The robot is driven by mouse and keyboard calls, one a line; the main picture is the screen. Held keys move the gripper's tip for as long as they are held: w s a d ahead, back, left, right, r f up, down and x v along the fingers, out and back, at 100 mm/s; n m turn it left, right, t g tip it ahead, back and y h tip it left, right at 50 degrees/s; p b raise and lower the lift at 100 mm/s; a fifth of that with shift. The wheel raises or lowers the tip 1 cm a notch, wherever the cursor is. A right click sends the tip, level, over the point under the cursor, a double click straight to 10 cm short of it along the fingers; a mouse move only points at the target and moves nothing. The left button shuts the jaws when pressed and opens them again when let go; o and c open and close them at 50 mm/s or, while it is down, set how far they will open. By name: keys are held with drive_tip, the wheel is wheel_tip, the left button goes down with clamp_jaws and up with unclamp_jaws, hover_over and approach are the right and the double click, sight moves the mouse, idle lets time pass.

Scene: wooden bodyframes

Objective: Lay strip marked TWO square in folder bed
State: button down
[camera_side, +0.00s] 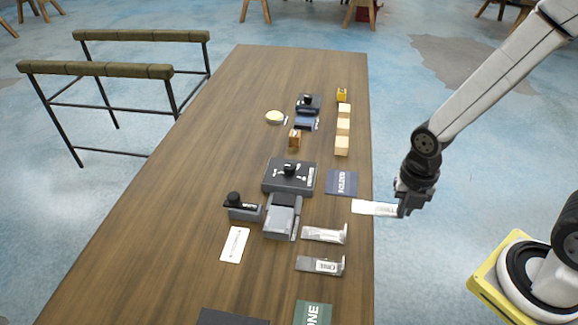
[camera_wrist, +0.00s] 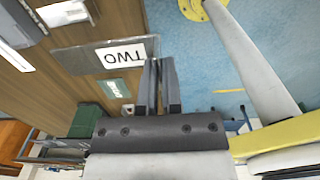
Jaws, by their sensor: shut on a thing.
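My gripper (camera_side: 401,208) is shut on the right end of a pale strip (camera_side: 372,208), held out flat past the table's right edge. In the wrist view the strip (camera_wrist: 85,58) is grey with a white label reading TWO, upside down, and its end meets the fingers (camera_wrist: 159,66). The folder seems to be the dark grey block (camera_side: 275,184) with a black knob, with a lighter grey bed-like plate (camera_side: 282,218) in front of it. The strip is right of this plate and apart from it. No strip can be made out on the plate.
A knobbed block (camera_side: 243,211) and a white card (camera_side: 235,245) lie left. A blue marked mat (camera_side: 342,183), wooden blocks (camera_side: 343,127) and another device (camera_side: 307,115) lie farther back.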

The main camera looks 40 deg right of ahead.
drive_tip(key=shift+w, duration=0.1)
drive_tip(key=w+d+r+m, duration=0.2)
drive_tip(key=w+m, duration=1.2)
drive_tip(key=m, duration=1.3)
drive_tip(key=shift+r, duration=0.2)
drive_tip(key=shift+d, duration=0.1)
drive_tip(key=w+a+f+n, duration=0.2)
drive_tip(key=a+n, duration=0.2)
drive_tip(key=a, duration=0.7)
drive_tip(key=w+a+f+n, duration=0.2)
drive_tip(key=a+n, duration=0.3)
drive_tip(key=a, duration=0.5)
drive_tip(key=shift+w+a+f, duration=0.25)
drive_tip(key=shift+w+a, duration=0.1)
drive_tip(key=shift+w, duration=0.25)
drive_tip(key=shift+f, duration=0.2)
